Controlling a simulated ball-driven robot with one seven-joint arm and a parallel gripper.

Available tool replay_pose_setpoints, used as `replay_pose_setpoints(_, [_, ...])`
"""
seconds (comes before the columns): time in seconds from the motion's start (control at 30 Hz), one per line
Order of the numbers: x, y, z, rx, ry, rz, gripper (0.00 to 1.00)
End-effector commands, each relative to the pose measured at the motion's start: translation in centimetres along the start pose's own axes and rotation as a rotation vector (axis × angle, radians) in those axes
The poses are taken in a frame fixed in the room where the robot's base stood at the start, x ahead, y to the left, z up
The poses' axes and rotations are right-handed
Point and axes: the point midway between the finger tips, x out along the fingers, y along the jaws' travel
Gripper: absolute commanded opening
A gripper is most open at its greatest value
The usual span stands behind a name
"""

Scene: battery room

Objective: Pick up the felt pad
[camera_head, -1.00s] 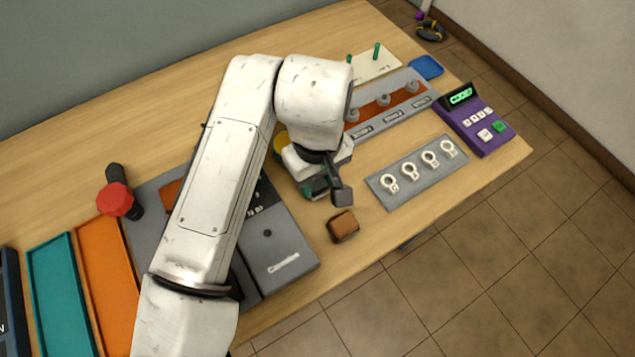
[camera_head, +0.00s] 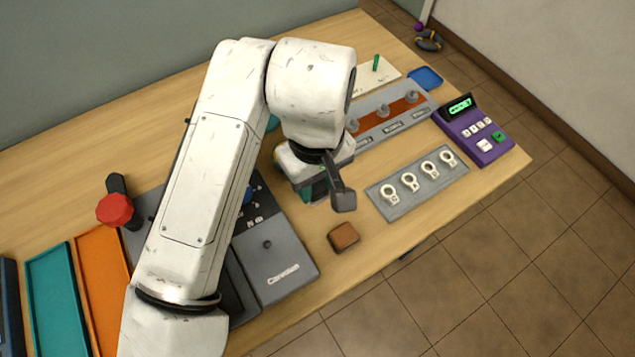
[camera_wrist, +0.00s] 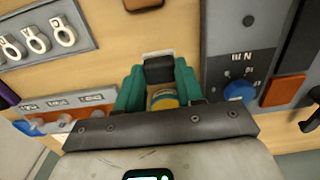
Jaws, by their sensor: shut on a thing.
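My gripper (camera_wrist: 158,78) has teal fingers and is shut on a small dark block with a pale edge, which looks like the felt pad (camera_wrist: 159,69). The pad sits between the fingertips in the wrist view. In the head view my gripper (camera_head: 314,190) is above the table, between the grey machine and the plate of rings, and the held pad cannot be made out. A yellow and teal round thing (camera_wrist: 164,98) shows between the fingers, nearer the palm in the picture. I cannot tell if it touches them.
A brown block (camera_head: 343,237) lies near the table's front edge. The grey machine (camera_head: 285,270) is left of it. The ring plate (camera_head: 400,198), purple keypad (camera_head: 478,135) and grey knob panel (camera_head: 385,112) are on the right. Orange (camera_head: 100,270) and teal (camera_head: 58,300) trays lie left.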

Motion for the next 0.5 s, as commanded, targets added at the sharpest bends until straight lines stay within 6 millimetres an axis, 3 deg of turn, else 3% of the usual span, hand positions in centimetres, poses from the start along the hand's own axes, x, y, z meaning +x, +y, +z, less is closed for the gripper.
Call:
replay_pose_setpoints(0.2, [-4.8, -3.0, 2.8, -0.001, 0.005, 0.001, 0.08])
replay_pose_setpoints(0.5, [-7.6, -7.7, 7.3, -0.004, 0.003, -0.003, 0.09])
